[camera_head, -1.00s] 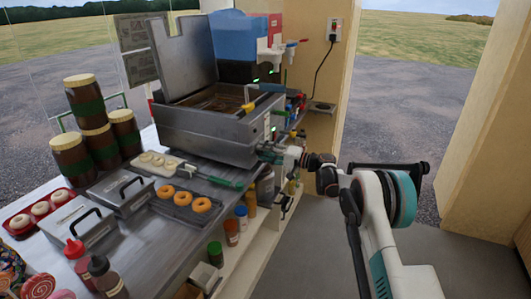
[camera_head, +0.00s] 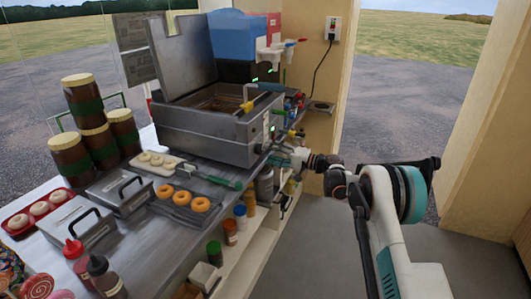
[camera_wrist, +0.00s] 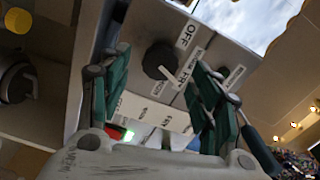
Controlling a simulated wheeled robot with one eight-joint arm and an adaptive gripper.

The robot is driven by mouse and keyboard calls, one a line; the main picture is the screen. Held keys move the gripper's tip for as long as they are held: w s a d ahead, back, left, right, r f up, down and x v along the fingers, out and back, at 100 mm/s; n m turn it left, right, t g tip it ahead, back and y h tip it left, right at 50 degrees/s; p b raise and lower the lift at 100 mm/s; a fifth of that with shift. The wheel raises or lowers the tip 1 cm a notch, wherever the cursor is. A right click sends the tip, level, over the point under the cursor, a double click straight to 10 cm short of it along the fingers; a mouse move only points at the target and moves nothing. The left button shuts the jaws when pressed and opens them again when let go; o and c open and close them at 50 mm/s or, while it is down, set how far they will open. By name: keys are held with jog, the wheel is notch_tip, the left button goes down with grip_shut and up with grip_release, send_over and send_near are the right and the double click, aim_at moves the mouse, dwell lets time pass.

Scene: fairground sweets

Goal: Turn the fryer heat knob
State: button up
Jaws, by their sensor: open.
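The fryer (camera_head: 200,138) is a grey metal box with its lid raised, at the back of the counter. Its heat knob (camera_wrist: 160,60) is a round black dial on a pale panel in the wrist view. White labels surround it, one reading OFF. My gripper (camera_head: 276,155) is at the fryer's right-hand control panel in the head view. In the wrist view my gripper (camera_wrist: 158,72) is open, its green-padded fingers on either side of the knob in the picture. I see no clear contact. The knob cannot be made out in the head view.
A green-handled tool (camera_head: 224,182) lies by the fryer's front. A tray of doughnuts (camera_head: 183,205), metal boxes and stacked jars (camera_head: 70,155) fill the counter. Bottles stand on the shelf below my gripper. Open floor (camera_head: 330,235) lies to the right.

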jog(key=v, duration=0.8)
jog(key=shift+d, duration=0.35)
jog(key=shift+s, duration=0.15)
jog(key=s+d+r+h, duration=0.2)
jog(key=s+r+h, duration=0.6)
jog(key=s+r, duration=0.95)
jog(key=s+d+f+h, duration=0.2)
jog(key=s+d+h, duration=0.1)
jog(key=s, duration=0.8)
jog(key=s+d+f+n+h, duration=0.1)
jog(key=s+d, duration=0.5)
jog(key=s, duration=0.6)
jog(key=s+d+f+t+h, duration=0.1)
jog(key=s+d+f+h, duration=0.2)
jog(key=s, duration=0.9)
jog(key=shift+d+f+n+h, duration=0.3)
jog(key=shift+d+h, duration=0.6)
jog(key=shift+h, duration=0.1)
